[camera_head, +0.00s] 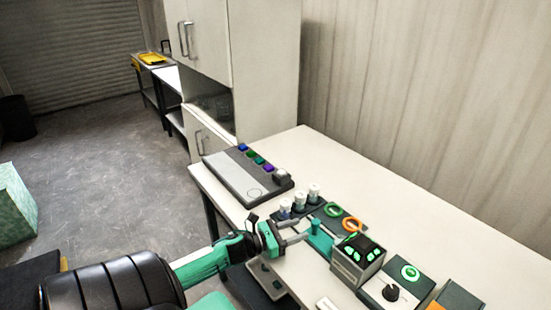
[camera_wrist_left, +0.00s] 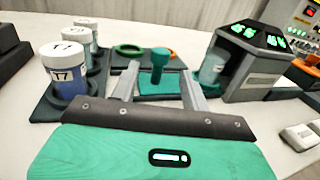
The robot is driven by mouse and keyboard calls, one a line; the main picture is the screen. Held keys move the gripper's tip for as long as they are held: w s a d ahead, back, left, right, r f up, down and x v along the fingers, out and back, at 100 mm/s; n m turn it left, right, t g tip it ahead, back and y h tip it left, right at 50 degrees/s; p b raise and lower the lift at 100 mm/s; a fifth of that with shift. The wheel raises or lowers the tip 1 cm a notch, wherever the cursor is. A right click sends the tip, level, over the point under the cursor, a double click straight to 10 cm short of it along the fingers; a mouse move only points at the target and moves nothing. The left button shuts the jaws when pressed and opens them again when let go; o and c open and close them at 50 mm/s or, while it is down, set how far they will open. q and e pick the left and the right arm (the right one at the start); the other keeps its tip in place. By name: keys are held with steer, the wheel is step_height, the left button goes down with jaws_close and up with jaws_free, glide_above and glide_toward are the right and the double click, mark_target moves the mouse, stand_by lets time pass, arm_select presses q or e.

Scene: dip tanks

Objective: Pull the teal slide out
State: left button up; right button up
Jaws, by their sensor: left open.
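The teal slide (camera_head: 320,243) lies on the table in front of my left gripper, with an upright teal knob on it. In the left wrist view the teal slide (camera_wrist_left: 162,86) sits between and just beyond the two grey fingers. My left gripper (camera_head: 297,232) is open and empty, its fingers spread on either side of the knob. It also shows in the left wrist view (camera_wrist_left: 159,82), where a gap is visible between the fingers and the knob. The slide's near edge is partly hidden by the gripper. My right gripper is not in view.
A dark box with green digits (camera_head: 357,259) stands close right of the slide. Several white-capped vials (camera_head: 299,201) stand to the left. A green ring (camera_head: 333,210) and an orange ring (camera_head: 352,224) lie behind. The table's back part (camera_head: 400,205) is clear.

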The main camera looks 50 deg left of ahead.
arm_select(q)
steer(key=b+v, duration=0.1)
steer(key=v, duration=0.4)
steer(key=shift+f, duration=0.1)
steer(key=shift+v, duration=0.85)
